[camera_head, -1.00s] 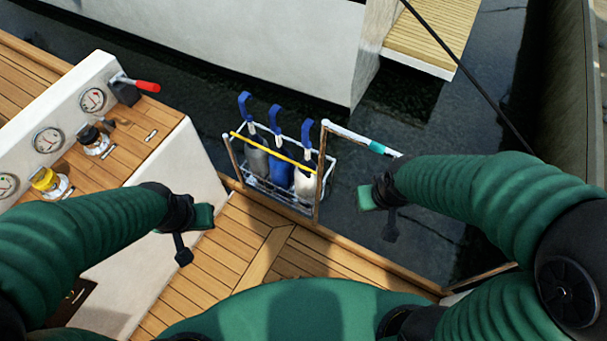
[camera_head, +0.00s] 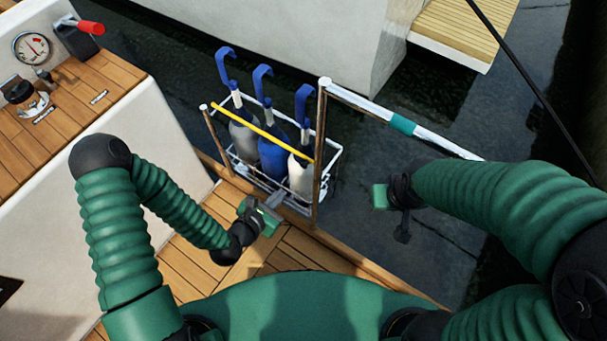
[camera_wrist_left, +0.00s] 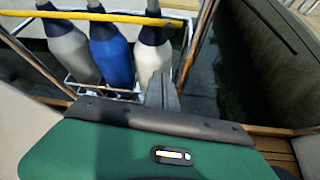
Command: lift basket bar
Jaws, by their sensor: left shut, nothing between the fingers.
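A white wire basket (camera_head: 240,172) stands beyond the deck edge between two brown posts. It also shows in the left wrist view (camera_wrist_left: 112,92). It holds a grey, a blue and a white fender with dark blue tops. The yellow bar (camera_head: 240,122) runs across in front of the fenders; in the left wrist view the yellow bar (camera_wrist_left: 80,15) crosses the top. My left gripper (camera_head: 274,206) is shut and empty, in front of the basket and below the bar, apart from the bar. My right gripper (camera_head: 384,197) is right of the basket; its fingers are unclear.
A white rail with a teal band (camera_head: 402,124) runs right from the taller post (camera_head: 319,150). Dark water lies beyond the deck edge. Wooden deck (camera_head: 190,285) is below my left arm.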

